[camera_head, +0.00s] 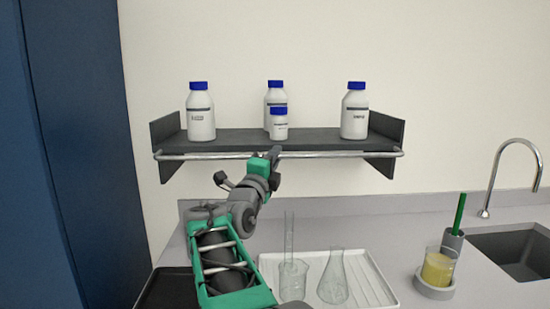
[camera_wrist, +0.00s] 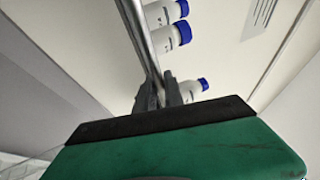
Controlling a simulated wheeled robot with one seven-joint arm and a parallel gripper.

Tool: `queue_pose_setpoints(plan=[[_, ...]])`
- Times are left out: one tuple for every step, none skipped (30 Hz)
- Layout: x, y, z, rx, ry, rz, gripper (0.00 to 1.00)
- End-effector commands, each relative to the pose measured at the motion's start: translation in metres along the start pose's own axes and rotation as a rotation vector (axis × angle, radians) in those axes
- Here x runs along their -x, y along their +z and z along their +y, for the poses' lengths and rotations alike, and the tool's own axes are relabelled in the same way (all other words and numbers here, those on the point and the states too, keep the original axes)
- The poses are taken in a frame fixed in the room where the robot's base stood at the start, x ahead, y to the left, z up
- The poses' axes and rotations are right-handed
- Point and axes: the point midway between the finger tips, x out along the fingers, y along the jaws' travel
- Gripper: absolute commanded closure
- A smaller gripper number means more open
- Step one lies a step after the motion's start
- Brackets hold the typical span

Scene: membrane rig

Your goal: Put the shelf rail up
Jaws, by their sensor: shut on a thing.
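The shelf rail (camera_head: 330,154) is a thin silver bar across the front of the dark grey wall shelf (camera_head: 235,138). It lies just below the level of the board's front edge, with its ends at the shelf's two side brackets. My gripper (camera_head: 276,152) is at the rail, a little right of its left half. In the wrist view the rail (camera_wrist: 143,42) runs down between the two dark fingers of my gripper (camera_wrist: 160,92), which are shut on it. Several white bottles with blue caps stand on the shelf behind the rail, including one at the right (camera_head: 354,112).
On the counter below, a white tray (camera_head: 385,298) holds a beaker (camera_head: 293,280), a tall glass cylinder and a conical flask (camera_head: 334,280). A yellow-filled beaker (camera_head: 438,268), a green-handled brush (camera_head: 459,215) and the sink (camera_head: 520,250) are at the right. A blue cabinet (camera_head: 75,150) stands at the left.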

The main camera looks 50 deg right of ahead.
Motion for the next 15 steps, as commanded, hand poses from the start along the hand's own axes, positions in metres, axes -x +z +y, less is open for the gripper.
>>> queue_pose_setpoints(plan=[[0.0,0.0,0.0,0.0,0.001,0.0,1.0],[0.0,0.0,0.0,0.001,0.002,0.0,1.0],[0.0,0.0,-0.001,0.002,0.004,0.0,1.0],[0.0,0.0,-0.001,0.003,0.007,-0.001,1.0],[0.0,0.0,-0.002,0.004,0.011,-0.001,1.0],[0.0,0.0,-0.003,0.006,0.018,-0.001,1.0],[0.0,0.0,-0.003,0.008,0.024,-0.001,1.0],[-0.001,0.001,-0.003,0.011,0.029,-0.001,1.0],[-0.001,0.0,-0.004,0.015,0.037,-0.001,1.0],[-0.001,0.0,-0.005,0.018,0.046,0.0,1.0],[-0.001,0.0,-0.006,0.021,0.055,0.0,1.0],[-0.001,0.001,-0.008,0.028,0.071,-0.001,1.0],[-0.002,0.001,-0.01,0.033,0.085,-0.001,1.0],[-0.002,0.001,-0.011,0.039,0.101,-0.001,1.0],[-0.003,0.001,-0.013,0.049,0.124,-0.001,1.0]])
